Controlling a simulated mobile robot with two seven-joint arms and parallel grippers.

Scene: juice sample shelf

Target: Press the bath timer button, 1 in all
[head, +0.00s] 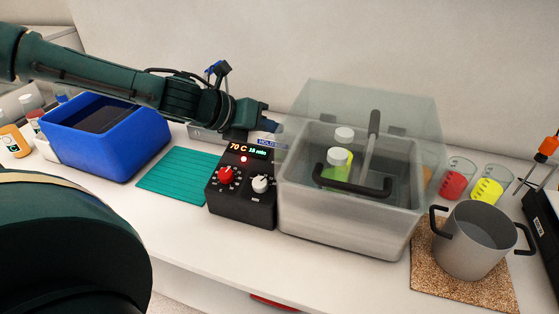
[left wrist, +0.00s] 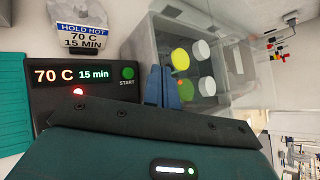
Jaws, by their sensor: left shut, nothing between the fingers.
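The black bath control box (head: 240,207) stands left of the clear-lidded water bath (head: 345,232). Its display (head: 249,150) reads 70 C and 15 min, and a red light (head: 243,159) is lit below it. The green START button (left wrist: 128,73) shows at the right end of the display in the left wrist view. My left gripper (head: 270,126) is above the back of the control box, close to the lid. In the left wrist view its blue fingers (left wrist: 162,88) are together and empty, just right of the button; contact cannot be told. My right gripper is not in view.
A blue bin (head: 105,155) and a teal mat (head: 172,176) lie to the left. A grey pot (head: 472,242) on a cork mat (head: 432,284) and beakers (head: 487,190) are to the right.

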